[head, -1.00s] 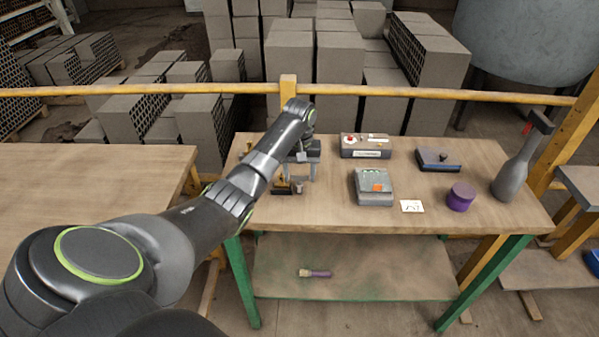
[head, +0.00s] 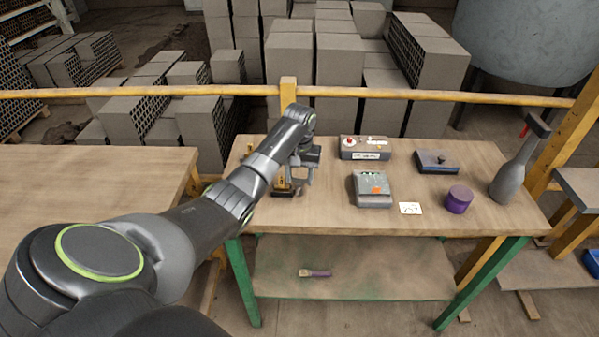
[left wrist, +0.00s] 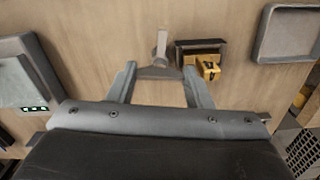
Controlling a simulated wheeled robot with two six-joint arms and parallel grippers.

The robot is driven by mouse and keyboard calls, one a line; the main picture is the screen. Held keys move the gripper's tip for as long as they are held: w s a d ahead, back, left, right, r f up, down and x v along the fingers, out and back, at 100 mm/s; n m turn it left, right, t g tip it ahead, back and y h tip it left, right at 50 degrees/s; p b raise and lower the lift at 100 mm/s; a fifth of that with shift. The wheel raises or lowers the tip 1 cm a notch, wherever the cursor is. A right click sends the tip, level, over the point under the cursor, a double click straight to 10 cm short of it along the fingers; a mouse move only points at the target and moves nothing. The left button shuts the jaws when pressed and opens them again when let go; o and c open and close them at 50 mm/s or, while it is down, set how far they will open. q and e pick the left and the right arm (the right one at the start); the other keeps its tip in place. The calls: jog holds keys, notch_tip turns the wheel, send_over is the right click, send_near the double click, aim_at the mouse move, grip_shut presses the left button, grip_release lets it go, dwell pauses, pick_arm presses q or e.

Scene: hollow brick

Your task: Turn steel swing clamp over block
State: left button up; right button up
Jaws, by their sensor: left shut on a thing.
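A steel swing clamp (left wrist: 160,48) stands on the bench beside a dark holder (left wrist: 187,46). A yellow-brown block (left wrist: 208,66) sits in the holder, to the right of the clamp in the left wrist view. My left gripper (left wrist: 160,76) is shut on the clamp, with its fingers on either side of the clamp's wide lower part. The clamp does not visibly lie over the block. In the head view, my left gripper (head: 299,184) is at the bench's left end beside the holder (head: 283,192), and my arm hides part of that area. My right gripper is not in view.
A yellow rail (head: 400,93) runs behind.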

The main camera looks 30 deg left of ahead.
pick_arm(q)
jog(key=m+p, duration=0.2)
jog(key=m, duration=0.1)
jog(key=shift+r+m+p, duration=0.25)
jog(key=shift+m+p, duration=0.05)
jog(key=shift+p, duration=0.05)
jog(key=m+p, duration=0.2)
jog(key=m, duration=0.2)
jog(key=shift+m, duration=0.3)
jog(key=m+p, duration=0.1)
jog(key=m, duration=0.2)
jog(key=shift+w+f+m, duration=0.1)
jog(key=shift+m, duration=0.2)
jog(key=m, duration=0.4)
jog(key=shift+p, duration=0.4)
jog(key=o, duration=0.7)
jog(key=shift+f, duration=0.1)
